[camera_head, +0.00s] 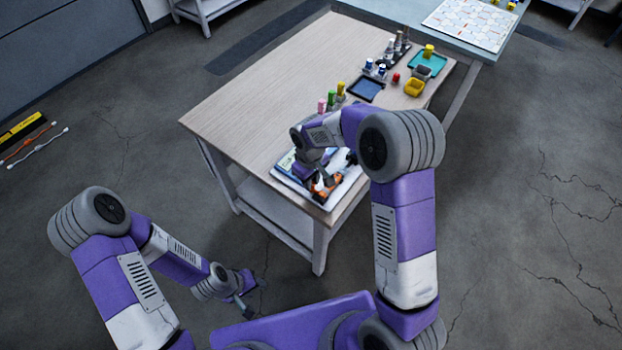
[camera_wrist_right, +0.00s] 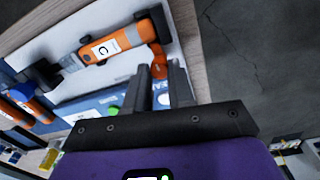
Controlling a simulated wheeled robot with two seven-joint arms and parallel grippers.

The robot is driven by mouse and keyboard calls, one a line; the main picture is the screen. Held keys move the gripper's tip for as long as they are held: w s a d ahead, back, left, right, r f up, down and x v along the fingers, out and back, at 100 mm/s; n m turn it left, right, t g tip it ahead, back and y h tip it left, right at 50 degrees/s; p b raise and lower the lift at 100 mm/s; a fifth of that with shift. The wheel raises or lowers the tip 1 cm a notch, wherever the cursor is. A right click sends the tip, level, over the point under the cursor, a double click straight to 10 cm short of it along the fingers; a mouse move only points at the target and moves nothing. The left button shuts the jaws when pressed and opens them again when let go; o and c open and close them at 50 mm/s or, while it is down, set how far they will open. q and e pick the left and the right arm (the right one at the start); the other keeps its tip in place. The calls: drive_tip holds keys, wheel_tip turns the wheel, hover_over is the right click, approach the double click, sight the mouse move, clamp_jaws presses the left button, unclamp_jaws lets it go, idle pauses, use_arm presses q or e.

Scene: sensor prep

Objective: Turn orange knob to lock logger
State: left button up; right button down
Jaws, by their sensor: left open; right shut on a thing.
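An orange logger (camera_wrist_right: 115,45) with a white label marked "C" lies on a white board (camera_wrist_right: 85,20) in the right wrist view; in the head view its orange body (camera_head: 325,189) shows near the table's front corner. The orange knob (camera_wrist_right: 159,66) is at the logger's right end, between the fingertips of my right gripper (camera_wrist_right: 161,73), which is shut on it. In the head view my right arm partly covers this spot. My left gripper (camera_head: 250,296) is open and empty, low over the floor, away from the table.
The wooden table (camera_head: 250,105) has clear room on its left. Pink, green and yellow bottles (camera_head: 331,100), a dark tablet (camera_head: 366,89), a yellow bin (camera_head: 413,87) and a teal tray (camera_head: 430,62) stand towards its far right. More orange-and-blue parts (camera_wrist_right: 30,100) lie beside the logger.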

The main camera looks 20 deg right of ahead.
drive_tip(key=c, duration=1)
unclamp_jaws()
wheel_tip(320, 180, up, 8)
drive_tip(key=shift+a+f+p, duration=0.1)
drive_tip(key=shift+f+p, duration=0.1)
drive_tip(key=shift+p, duration=0.85)
